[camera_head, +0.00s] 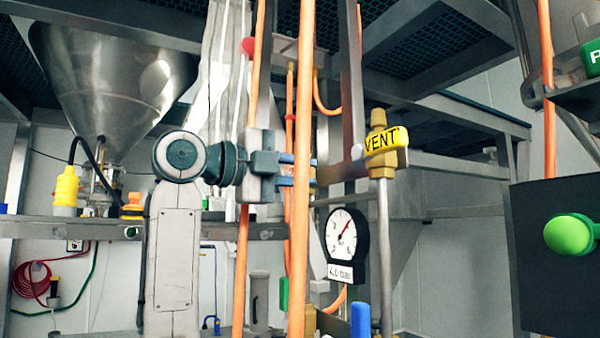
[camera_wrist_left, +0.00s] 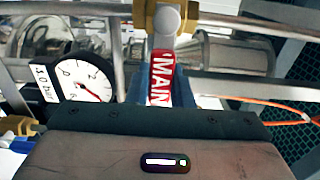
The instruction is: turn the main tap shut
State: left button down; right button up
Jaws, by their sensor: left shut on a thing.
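The main tap's red handle (camera_wrist_left: 161,78), lettered MAIN in white, shows in the left wrist view. It lies between the blue fingers of my left gripper (camera_wrist_left: 163,92), which is shut on it. A pale pivot and brass fitting (camera_wrist_left: 166,18) sit at the handle's far end. In the head view my left gripper (camera_head: 312,171) reaches in from the left, its blue fingers pointing right and partly behind an orange pipe (camera_head: 301,120). I cannot make out the main tap's handle in that view. My right gripper is not in view.
The yellow VENT tap (camera_head: 385,141) stands just right of my left gripper on a brass fitting. A round gauge (camera_head: 345,234) hangs below. A steel hopper (camera_head: 115,75) is at upper left. A dark panel with a green knob (camera_head: 568,235) is at right.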

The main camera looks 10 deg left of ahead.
pick_arm(q)
jog(key=shift+f, duration=0.1)
dwell(0.3)
jog(key=c, duration=1.3)
grip_release()
jog(key=shift+c, duration=0.2)
jog(key=shift+o, duration=0.3)
jog(key=shift+s+a+b, duration=0.3)
jog(key=shift+a, duration=0.05)
jog(key=b+v, duration=0.3)
jog(key=v, duration=0.6)
jog(key=shift+s+a, duration=0.2)
jog(key=shift+a, duration=0.1)
